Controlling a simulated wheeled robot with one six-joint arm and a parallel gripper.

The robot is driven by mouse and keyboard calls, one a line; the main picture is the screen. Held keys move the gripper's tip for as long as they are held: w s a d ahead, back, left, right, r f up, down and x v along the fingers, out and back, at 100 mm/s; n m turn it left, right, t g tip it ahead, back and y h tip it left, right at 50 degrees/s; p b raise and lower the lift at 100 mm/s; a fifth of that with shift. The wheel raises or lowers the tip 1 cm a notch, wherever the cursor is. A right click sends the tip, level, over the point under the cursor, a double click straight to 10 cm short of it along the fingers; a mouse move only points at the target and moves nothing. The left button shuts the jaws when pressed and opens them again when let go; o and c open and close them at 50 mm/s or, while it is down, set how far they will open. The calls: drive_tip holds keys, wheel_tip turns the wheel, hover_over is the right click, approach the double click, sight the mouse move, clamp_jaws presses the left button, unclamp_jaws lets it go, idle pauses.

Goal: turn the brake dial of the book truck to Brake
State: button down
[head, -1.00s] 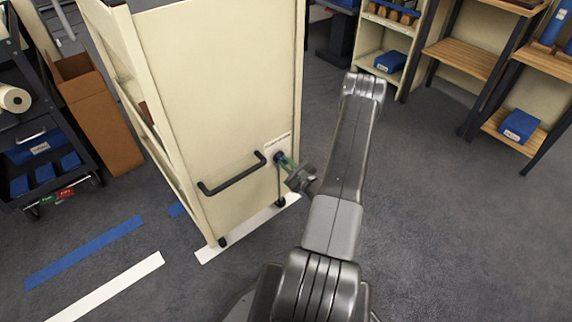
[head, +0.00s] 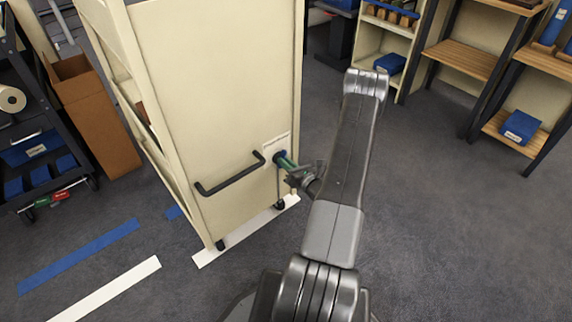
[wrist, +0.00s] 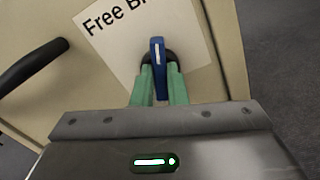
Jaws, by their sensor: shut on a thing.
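The cream book truck (head: 220,90) stands in front of me, its end panel facing me. The brake dial, a blue lever on a dark round base (wrist: 157,50), is low on the right of this panel; its blue also shows in the head view (head: 279,157). A white label (wrist: 115,35) behind it reads "Free" and the start of a second word, "B…", the rest cut off. My gripper (head: 288,163) has green fingers shut on the blue lever, one on each side in the wrist view (wrist: 160,82). The lever points up in that view, with the label tilted.
A black handle (head: 230,177) sticks out from the panel left of the dial. A dark cart (head: 40,150) and a brown carton (head: 95,110) stand left of the truck. Shelves (head: 460,62) stand at the back right. The floor (head: 450,230) on the right is clear.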

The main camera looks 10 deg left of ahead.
drive_tip(key=shift+f+m, duration=0.1)
drive_tip(key=shift+m, duration=1.1)
drive_tip(key=c, duration=1.4)
unclamp_jaws()
drive_tip(key=shift+c, duration=0.2)
drive_tip(key=shift+d, duration=0.1)
drive_tip(key=p+v, duration=0.2)
drive_tip(key=v, duration=1.1)
drive_tip(key=shift+s+d, duration=0.25)
